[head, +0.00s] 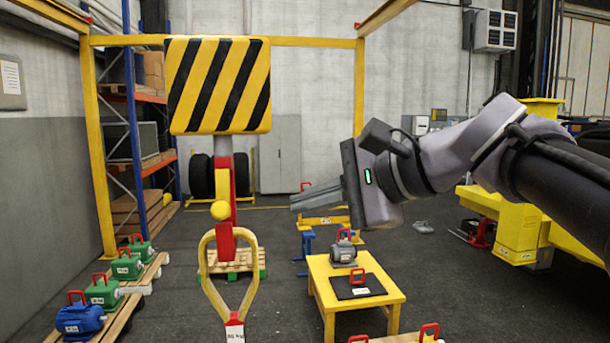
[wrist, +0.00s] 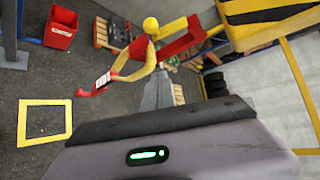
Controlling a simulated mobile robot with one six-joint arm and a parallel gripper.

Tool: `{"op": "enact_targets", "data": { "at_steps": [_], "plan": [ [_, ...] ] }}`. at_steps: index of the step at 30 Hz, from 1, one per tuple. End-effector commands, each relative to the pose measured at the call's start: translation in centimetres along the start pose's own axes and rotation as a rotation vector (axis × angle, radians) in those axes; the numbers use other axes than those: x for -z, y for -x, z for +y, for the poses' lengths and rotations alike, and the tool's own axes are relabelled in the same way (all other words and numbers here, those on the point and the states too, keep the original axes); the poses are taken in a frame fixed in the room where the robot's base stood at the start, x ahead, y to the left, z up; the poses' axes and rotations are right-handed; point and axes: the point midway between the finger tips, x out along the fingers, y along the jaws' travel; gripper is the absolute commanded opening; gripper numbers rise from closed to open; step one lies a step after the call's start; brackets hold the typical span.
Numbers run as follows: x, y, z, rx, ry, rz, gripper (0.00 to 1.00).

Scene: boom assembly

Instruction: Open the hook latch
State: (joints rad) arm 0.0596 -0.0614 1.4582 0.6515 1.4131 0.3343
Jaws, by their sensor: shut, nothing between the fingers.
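The crane hook (head: 241,175) is red and hangs from a black-and-yellow striped block (head: 219,86). Its latch (head: 223,178) is a yellow bar with a yellow ball knob (head: 220,210) at its lower end. The bar runs along the hook, and I cannot tell if the hook's mouth is closed. In the wrist view, the knob (wrist: 151,25) and red hook (wrist: 182,41) lie beyond my fingers. A yellow loop (head: 206,268) with a weight tag hangs at the hook's bottom. My gripper (head: 293,202) is shut and empty, right of the hook and apart from it, pointing left.
A yellow table (head: 385,300) with a grey motor (head: 343,252) and a black plate (head: 358,284) stands below right. Green and blue motors (head: 80,318) line the left floor. A yellow frame (head: 103,160) stands behind. Air between gripper and hook looks clear.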

Motion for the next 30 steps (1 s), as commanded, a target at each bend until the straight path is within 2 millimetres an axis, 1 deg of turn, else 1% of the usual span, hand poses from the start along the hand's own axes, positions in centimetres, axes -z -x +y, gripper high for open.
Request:
{"op": "enact_targets", "data": {
  "at_steps": [1, 8, 11, 14, 24, 26, 27, 30],
  "plan": [
    [-0.1, 0.1, -0.3, 0.003, -0.002, -0.004, 0.00],
    [-0.1, 0.0, 0.0, 0.003, -0.002, -0.004, 0.00],
    [-0.1, -0.4, -0.1, 0.002, -0.002, -0.005, 0.00],
    [-0.2, -1.7, -0.1, 0.000, -0.003, -0.007, 0.00],
    [-0.2, -9.1, -0.1, -0.001, -0.002, -0.006, 0.00],
    [-0.2, -10.4, -0.1, -0.001, -0.003, -0.006, 0.00],
    [-1.2, -9.7, -0.3, 0.003, 0.000, -0.005, 0.00],
    [-2.6, -9.1, -0.3, 0.003, 0.000, -0.004, 0.00]
  ]
}}
